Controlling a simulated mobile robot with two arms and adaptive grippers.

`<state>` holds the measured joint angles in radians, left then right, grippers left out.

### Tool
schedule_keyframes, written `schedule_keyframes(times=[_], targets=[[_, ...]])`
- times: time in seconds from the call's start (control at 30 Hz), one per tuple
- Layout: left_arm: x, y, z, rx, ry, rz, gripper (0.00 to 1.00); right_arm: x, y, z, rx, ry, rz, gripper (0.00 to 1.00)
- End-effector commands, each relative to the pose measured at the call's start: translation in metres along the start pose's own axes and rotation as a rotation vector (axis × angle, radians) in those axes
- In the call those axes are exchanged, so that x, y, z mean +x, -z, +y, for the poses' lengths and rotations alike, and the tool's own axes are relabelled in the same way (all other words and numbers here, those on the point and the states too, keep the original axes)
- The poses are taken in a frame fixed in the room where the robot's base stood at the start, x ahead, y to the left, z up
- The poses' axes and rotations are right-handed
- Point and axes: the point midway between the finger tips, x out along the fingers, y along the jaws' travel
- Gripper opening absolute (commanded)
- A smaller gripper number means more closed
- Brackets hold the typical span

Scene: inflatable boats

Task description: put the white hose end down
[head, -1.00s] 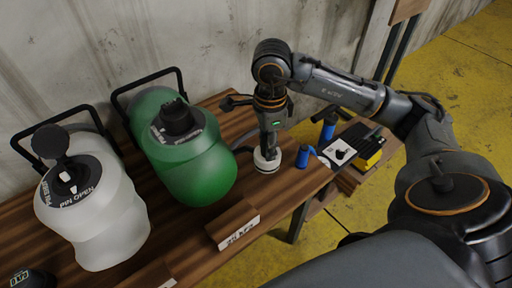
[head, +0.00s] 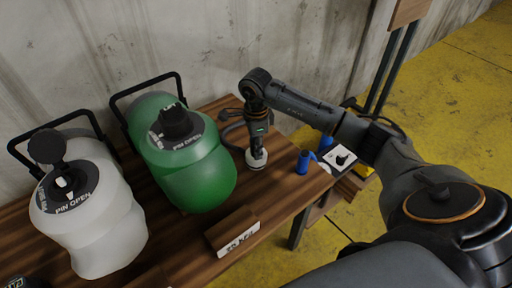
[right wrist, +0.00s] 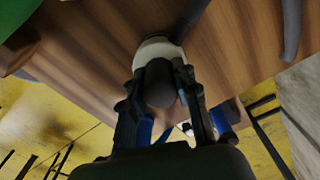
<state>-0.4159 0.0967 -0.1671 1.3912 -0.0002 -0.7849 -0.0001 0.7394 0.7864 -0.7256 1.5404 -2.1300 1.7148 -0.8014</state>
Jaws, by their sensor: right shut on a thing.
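The white hose end (head: 256,160) is at the right part of the wooden table, right of the green boat bag. My right gripper (head: 257,148) points down and is shut on it from above. In the right wrist view the white hose end (right wrist: 157,48) shows beyond a dark round part (right wrist: 160,84) between the two fingers. The white end looks to be at or very near the wood; I cannot tell whether it touches. A dark hose (head: 234,125) runs from behind the gripper. My left gripper is not in view.
A green inflatable (head: 195,170) and a white one (head: 95,225) stand on the table (head: 178,245) to the left. A blue cylinder (head: 303,162) stands close on the right. A wooden label block (head: 232,236) is at the front edge. A picture card (head: 341,158) lies farther right.

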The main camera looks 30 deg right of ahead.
Motion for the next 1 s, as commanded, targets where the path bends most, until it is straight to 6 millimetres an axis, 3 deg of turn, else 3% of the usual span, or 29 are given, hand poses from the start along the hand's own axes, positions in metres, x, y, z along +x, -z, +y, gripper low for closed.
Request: schedule_keyframes(times=[0.47,0.5,0.6,1.0], targets=[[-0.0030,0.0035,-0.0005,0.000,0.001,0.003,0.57,0.0051,0.0000,-0.0005,0.000,0.003,0.000,0.00],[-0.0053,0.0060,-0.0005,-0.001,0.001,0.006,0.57,0.0049,0.0000,-0.0004,0.000,0.002,0.000,0.36],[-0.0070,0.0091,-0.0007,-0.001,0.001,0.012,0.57,0.0048,0.0000,-0.0003,0.000,0.002,0.000,0.53],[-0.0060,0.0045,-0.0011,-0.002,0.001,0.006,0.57,0.0017,-0.0001,-0.0002,0.000,0.002,0.000,0.53]])
